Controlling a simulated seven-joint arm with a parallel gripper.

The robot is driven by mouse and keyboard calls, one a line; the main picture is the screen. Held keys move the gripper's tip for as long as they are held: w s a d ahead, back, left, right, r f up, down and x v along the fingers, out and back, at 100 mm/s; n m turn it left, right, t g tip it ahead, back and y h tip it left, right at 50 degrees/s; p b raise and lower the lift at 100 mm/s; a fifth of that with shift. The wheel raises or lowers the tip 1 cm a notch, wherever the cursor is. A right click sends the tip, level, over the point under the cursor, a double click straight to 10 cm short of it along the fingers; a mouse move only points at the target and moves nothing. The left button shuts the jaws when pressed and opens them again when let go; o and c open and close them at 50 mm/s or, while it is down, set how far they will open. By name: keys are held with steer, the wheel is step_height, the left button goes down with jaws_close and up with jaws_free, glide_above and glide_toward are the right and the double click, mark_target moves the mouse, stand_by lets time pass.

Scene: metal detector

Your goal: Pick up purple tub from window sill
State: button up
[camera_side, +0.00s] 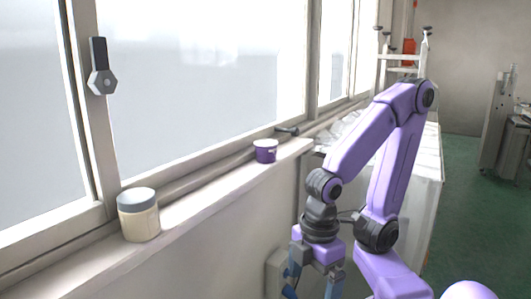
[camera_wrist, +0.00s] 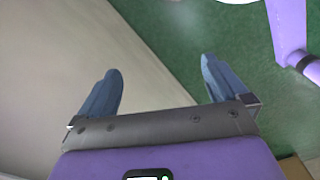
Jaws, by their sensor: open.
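The purple tub (camera_side: 265,151) stands upright on the white window sill (camera_side: 205,205), towards its far end in the side view. It does not show in the wrist view. My gripper (camera_side: 312,285) hangs pointing down in front of the sill, lower than the sill top and to the right of the tub, well apart from it. In the wrist view my gripper (camera_wrist: 160,85) has its two blue fingers spread wide with nothing between them. The fingertips are partly cut off by the lower edge of the side view.
A cream jar with a grey lid (camera_side: 138,214) stands on the near part of the sill. The window frame (camera_side: 88,110) with a grey handle (camera_side: 101,70) rises behind the sill. A white-covered bench (camera_side: 432,165) is behind my arm. Green floor (camera_side: 465,200) is open at right.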

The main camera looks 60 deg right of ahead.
steer(key=w+d+r+n+t+h, duration=0.2)
steer(key=w+d+n+t, duration=0.15)
steer(key=w, duration=0.35)
steer(key=n+t+h, duration=0.7)
steer(key=n+h, duration=0.2)
steer(key=n, duration=0.2)
glide_toward(268, 147)
steer(key=x, duration=0.8)
steer(key=shift+w+d, duration=0.2)
steer(key=shift+w, duration=0.05)
steer(key=shift+x, duration=2.6)
steer(key=shift+s+d, duration=0.1)
steer(key=shift+s, duration=0.05)
steer(key=c, duration=1)
